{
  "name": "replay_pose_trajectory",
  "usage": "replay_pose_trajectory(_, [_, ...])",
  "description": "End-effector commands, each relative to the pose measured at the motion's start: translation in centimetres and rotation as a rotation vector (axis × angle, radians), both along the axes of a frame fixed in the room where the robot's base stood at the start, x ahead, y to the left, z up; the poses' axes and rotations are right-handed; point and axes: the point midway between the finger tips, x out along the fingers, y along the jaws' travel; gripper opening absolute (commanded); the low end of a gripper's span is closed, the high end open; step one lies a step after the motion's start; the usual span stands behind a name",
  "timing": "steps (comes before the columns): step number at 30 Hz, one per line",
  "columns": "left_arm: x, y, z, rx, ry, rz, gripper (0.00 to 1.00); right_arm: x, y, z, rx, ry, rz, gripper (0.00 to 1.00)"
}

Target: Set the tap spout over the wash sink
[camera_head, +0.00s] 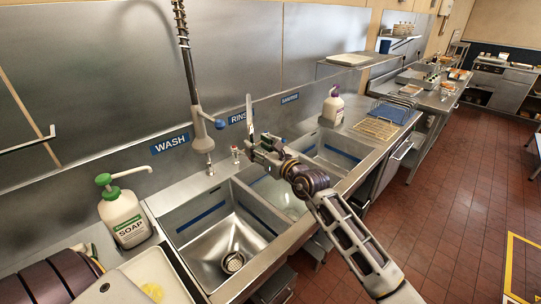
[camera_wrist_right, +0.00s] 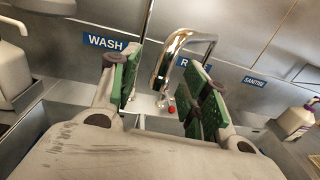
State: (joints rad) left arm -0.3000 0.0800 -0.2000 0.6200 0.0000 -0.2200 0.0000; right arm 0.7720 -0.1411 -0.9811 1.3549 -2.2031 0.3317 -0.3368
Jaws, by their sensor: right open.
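The chrome tap spout (camera_wrist_right: 184,38) arches up between my right gripper's green-padded fingers in the right wrist view. In the head view a thin upright piece (camera_head: 249,112), probably the spout, rises beside the gripper. My right gripper (camera_head: 262,145) is open, with the spout between its fingers; contact cannot be told. The wash sink (camera_head: 214,247) is the nearest basin, left of the gripper, under the WASH sign (camera_head: 170,144). The rinse sink (camera_head: 280,192) lies beneath the gripper. My left gripper is out of view.
A soap bottle (camera_head: 124,218) stands left of the wash sink. A hanging spray hose (camera_head: 187,60) with a spray head rises behind the sinks. A purple-capped bottle (camera_head: 332,108) stands beyond the sanitise sink. The space above the wash sink looks mostly clear.

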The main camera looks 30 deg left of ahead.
Motion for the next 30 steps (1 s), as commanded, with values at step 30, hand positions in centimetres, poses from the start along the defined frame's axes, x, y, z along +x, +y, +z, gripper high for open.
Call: replay_pose_trajectory(30, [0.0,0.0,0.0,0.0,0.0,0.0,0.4,-2.3,-5.6,0.0,0.001,0.0,0.0,0.46])
